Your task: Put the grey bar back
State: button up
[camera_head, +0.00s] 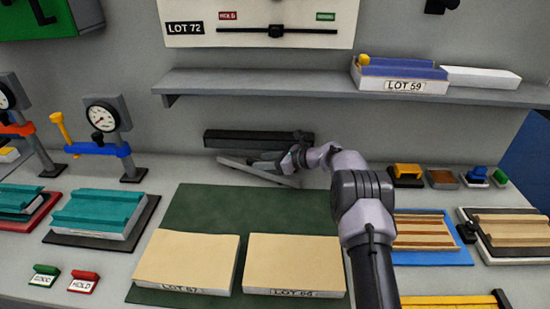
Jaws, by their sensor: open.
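A light grey bar (235,166) lies at a slant at the back of the bench, in front of a long dark block (235,139) by the wall. The bar's right end is nearer to me than its left. My gripper (262,161) is open, right at the bar. The gripper and wrist hide part of the bar and the gap to the dark block. I cannot tell whether the fingers touch the bar or whether it rests flat.
A green mat (210,207) in front carries two beige panels, LOT 67 (188,261) and one beside it (294,264). A shelf (290,86) with a LOT 59 stack (402,75) overhangs the back. Dial gauge stands (103,116) are left; trays with strips (430,233) are right.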

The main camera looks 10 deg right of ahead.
jog(key=p+v, duration=0.2)
jog(key=v, duration=0.6)
jog(key=shift+s+d+r, duration=0.1)
jog(key=shift+d+r, duration=0.15)
jog(key=s+a+r+n+g+h, duration=0.25)
jog(key=s+r+n, duration=0.25)
jog(key=s+r, duration=0.45)
jog(key=s+a+r+n+g+h, duration=0.1)
jog(key=s+a+r+n, duration=0.35)
jog(key=s+r, duration=0.45)
jog(key=s+d+n+h, duration=0.1)
jog(key=s+n+h, duration=0.1)
jog(key=s, duration=0.7)
jog(key=s+d+f+n+t+h, duration=0.1)
jog(key=s+n, duration=0.4)
jog(key=s, duration=0.5)
jog(key=s+d+f+n+h, duration=0.1)
jog(key=s+n, duration=0.3)
jog(key=s, duration=0.5)
jog(key=shift+s+d+t+h, duration=0.15)
jog(key=shift+d+t+h, duration=0.2)
jog(key=shift+h, duration=0.5)
